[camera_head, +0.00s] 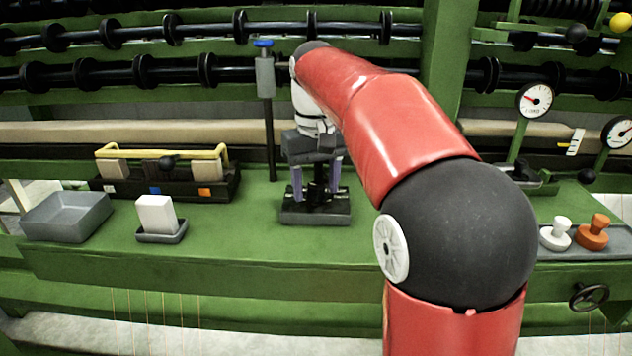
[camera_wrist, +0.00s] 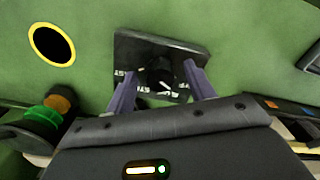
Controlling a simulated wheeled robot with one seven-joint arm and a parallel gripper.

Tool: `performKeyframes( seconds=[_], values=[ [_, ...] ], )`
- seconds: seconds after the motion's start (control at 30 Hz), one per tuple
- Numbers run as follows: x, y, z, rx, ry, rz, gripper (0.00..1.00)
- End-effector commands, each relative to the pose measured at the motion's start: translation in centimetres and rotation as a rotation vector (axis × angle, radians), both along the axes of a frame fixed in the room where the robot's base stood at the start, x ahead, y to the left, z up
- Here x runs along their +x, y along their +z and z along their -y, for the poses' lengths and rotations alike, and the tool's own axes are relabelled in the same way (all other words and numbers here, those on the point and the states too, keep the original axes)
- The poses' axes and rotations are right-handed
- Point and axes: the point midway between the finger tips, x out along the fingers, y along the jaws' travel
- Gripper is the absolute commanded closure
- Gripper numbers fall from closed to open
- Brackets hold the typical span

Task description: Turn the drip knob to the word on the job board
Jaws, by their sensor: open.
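The drip knob (camera_wrist: 160,72) is a dark round knob with a white pointer line, on a square black plate (camera_wrist: 140,46) with white lettering along one edge. The lettering is partly hidden and too small to read. In the head view the knob's black base (camera_head: 316,217) stands on the green bench, below my gripper (camera_head: 316,188). The fingers are open and point down, one on each side of the knob. In the wrist view my gripper (camera_wrist: 159,76) also straddles the knob; I cannot tell whether the fingers touch it. I cannot make out a job board with a readable word.
Farther left are a yellow-barred rack (camera_head: 165,185), a white block (camera_head: 156,214) and a grey bin (camera_head: 66,216). Gauges (camera_head: 535,99) and white and orange stamps (camera_head: 592,232) are at right.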

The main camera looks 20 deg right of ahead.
Motion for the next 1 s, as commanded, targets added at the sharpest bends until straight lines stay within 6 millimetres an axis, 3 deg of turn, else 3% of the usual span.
performKeyframes(
  seconds=[0.07,0.4,0.73,1.0],
  values=[
    [0.00,0.01,0.00,0.000,0.000,0.000,0.47],
    [0.01,0.02,0.00,0.000,0.000,0.000,0.91],
    [0.01,0.03,-0.01,0.000,-0.049,0.000,0.91],
    [0.01,0.03,-0.01,0.000,-0.226,0.000,0.91]
  ],
)
